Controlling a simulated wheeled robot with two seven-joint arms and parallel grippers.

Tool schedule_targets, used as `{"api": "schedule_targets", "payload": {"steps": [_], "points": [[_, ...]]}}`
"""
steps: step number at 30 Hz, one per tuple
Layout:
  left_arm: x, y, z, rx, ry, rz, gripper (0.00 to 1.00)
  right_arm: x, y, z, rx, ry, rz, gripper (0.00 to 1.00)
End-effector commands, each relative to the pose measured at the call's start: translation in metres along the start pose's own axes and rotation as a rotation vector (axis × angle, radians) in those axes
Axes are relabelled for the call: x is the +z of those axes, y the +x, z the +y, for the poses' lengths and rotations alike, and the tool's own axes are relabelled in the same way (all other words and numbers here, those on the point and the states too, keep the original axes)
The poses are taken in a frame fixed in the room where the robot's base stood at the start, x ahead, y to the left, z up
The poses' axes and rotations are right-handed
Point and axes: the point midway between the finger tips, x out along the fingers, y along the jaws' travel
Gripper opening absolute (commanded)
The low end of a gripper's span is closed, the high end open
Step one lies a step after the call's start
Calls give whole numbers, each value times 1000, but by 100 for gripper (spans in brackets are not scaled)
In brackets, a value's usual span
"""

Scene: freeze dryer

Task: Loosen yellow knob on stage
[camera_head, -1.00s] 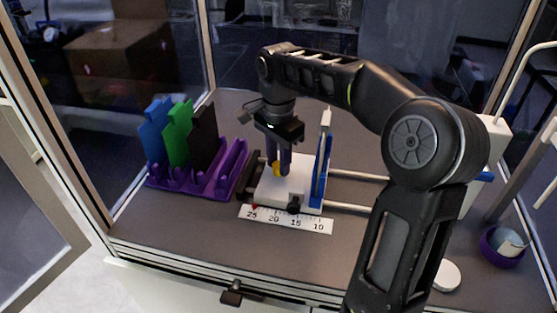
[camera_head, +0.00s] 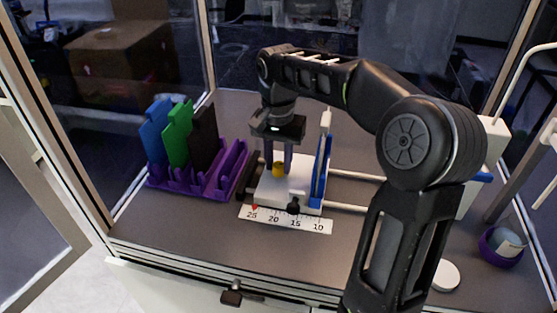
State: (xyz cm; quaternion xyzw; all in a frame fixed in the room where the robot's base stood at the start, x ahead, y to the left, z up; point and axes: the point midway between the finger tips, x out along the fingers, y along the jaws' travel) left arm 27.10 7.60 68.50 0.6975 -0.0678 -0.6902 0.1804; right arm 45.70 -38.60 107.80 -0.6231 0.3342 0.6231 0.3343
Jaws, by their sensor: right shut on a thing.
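The yellow knob (camera_head: 279,169) sits on the white stage (camera_head: 298,185), toward its left side. My right gripper (camera_head: 278,166) points down over the stage, with one finger on each side of the knob, and is shut on it. The stage rides on pale rails and has a blue upright plate (camera_head: 321,170) on its right. A black knob (camera_head: 293,206) is on the front of the stage. A white ruler (camera_head: 285,219) lies in front of it. My left gripper is not in view.
A purple rack (camera_head: 221,172) with blue, green and black plates stands left of the stage. A purple-rimmed cup (camera_head: 502,246) and a white round lid (camera_head: 446,275) are at the right. The enclosure's front edge lies ahead of the ruler.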

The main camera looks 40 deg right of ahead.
Motion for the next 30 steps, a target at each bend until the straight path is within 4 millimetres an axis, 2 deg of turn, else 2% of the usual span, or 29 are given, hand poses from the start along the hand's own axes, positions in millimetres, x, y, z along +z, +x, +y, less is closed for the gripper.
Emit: {"api": "schedule_targets", "payload": {"steps": [30], "points": [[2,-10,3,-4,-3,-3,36,0,0,1,0,-929,0,0]]}}
